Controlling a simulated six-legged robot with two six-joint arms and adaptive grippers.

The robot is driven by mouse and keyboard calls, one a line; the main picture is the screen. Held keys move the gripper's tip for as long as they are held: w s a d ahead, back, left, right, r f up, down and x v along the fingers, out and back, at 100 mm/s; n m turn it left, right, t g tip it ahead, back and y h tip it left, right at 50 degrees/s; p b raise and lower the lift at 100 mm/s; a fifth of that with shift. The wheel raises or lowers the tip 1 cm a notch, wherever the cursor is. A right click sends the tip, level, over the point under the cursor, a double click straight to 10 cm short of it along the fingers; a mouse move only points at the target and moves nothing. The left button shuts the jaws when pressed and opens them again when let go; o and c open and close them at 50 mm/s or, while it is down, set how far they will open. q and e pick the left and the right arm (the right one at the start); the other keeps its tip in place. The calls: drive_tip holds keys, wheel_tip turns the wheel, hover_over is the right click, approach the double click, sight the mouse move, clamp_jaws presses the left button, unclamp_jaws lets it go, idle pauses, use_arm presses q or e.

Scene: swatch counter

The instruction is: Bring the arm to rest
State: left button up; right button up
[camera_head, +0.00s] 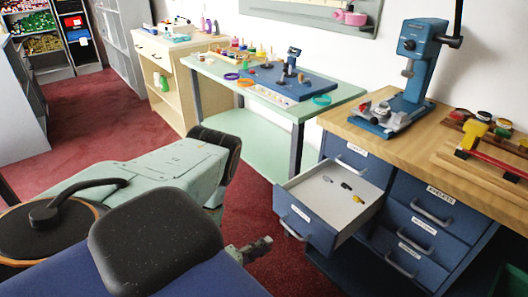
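My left gripper (258,247) shows as a small grey-green shape just beyond my dark rounded body part, low in the middle of the view. It is partly hidden, and its fingers are too small to tell open from shut. It appears apart from the open drawer (296,222) to its right. Nothing can be made out in its grip. My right gripper is not in view.
The pulled-out drawer juts from the blue cabinet (413,232), with several small items inside. A blue press (412,70) stands on its wooden top. A pale green table (339,98) and a shelved wooden counter (174,70) stand behind. Red carpet (97,117) is clear at the left.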

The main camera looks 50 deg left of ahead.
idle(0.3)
use_arm(q)
drive_tip(key=s+d+f+n+g, duration=0.5)
drive_tip(key=s+f+n+g, duration=0.4)
drive_tip(key=n, duration=0.4)
drive_tip(key=s+d+r+n+g, duration=0.1)
drive_tip(key=s+d+n+g, duration=0.5)
drive_tip(key=s, duration=0.4)
drive_tip(key=d+r+y, duration=0.1)
drive_tip(key=d+r, duration=0.2)
drive_tip(key=r, duration=0.4)
drive_tip(key=shift+d+r+g, duration=0.3)
drive_tip(key=shift+d+r, duration=0.05)
drive_tip(key=shift+r, duration=0.05)
drive_tip(key=shift+s, duration=0.15)
